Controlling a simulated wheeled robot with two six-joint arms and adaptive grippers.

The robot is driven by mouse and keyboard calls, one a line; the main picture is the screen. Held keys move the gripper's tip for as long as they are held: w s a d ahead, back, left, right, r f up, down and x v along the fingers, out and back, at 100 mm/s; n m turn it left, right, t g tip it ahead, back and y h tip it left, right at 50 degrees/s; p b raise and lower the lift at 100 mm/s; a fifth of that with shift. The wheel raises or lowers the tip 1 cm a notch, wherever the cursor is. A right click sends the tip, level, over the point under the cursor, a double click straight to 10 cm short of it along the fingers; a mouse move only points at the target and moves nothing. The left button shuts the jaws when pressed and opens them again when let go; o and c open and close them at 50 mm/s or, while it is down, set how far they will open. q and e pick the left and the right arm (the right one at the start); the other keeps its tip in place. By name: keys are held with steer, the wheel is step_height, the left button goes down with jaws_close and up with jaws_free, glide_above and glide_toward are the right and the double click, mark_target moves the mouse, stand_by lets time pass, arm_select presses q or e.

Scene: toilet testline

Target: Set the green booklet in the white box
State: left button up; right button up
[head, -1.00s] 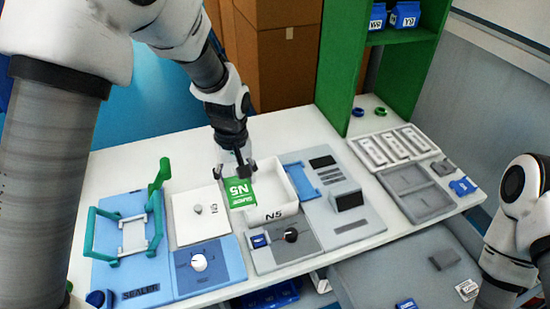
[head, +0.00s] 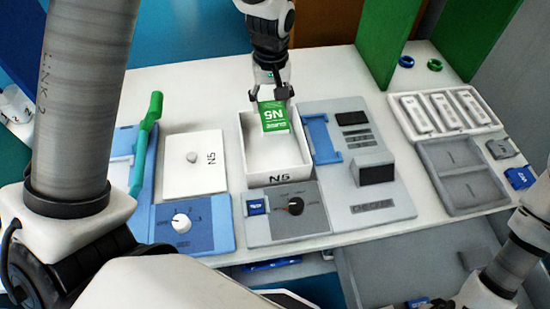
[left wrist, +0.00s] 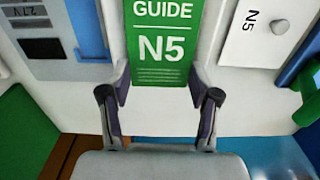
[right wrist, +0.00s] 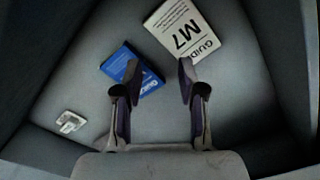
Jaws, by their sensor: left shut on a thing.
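The green booklet (head: 273,117), marked GUIDE N5, is held by its upper end in my left gripper (head: 270,92). It hangs over the opening of the white box (head: 278,178), whose front wall is marked N5. In the left wrist view the green booklet (left wrist: 163,45) sits between the fingers of my left gripper (left wrist: 160,82). My right gripper (right wrist: 152,82) is open and empty above a grey bin in the right wrist view.
A white lidded panel (head: 195,165) marked N5 stands left of the box, and the grey checker (head: 362,205) stands right. A grey dial unit (head: 288,212) is in front. The grey bin (right wrist: 90,85) holds a white M7 booklet (right wrist: 185,28) and a blue booklet (right wrist: 128,68).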

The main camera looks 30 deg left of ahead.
arm_select(q)
steer(key=b, duration=0.2)
glide_toward(273, 143)
arm_select(e)
steer(key=f, duration=0.2)
steer(key=w+f, duration=0.1)
steer(key=shift+f, duration=0.4)
arm_select(q)
step_height(273, 143, down, 7)
steer(key=shift+r+p, duration=0.1)
steer(key=shift+p, duration=0.4)
arm_select(e)
steer(key=shift+s+r, duration=0.15)
steer(key=shift+r, duration=0.35)
arm_select(q)
steer(key=shift+f, duration=0.2)
arm_select(e)
steer(key=shift+f, duration=0.1)
arm_select(q)
steer(key=o, duration=1.2)
steer(key=shift+c, duration=0.2)
steer(key=shift+r, duration=0.15)
step_height(273, 143, up, 12)
steer(key=shift+r+b, duration=0.1)
steer(key=shift+b, duration=0.25)
arm_select(e)
steer(key=shift+f, duration=0.2)
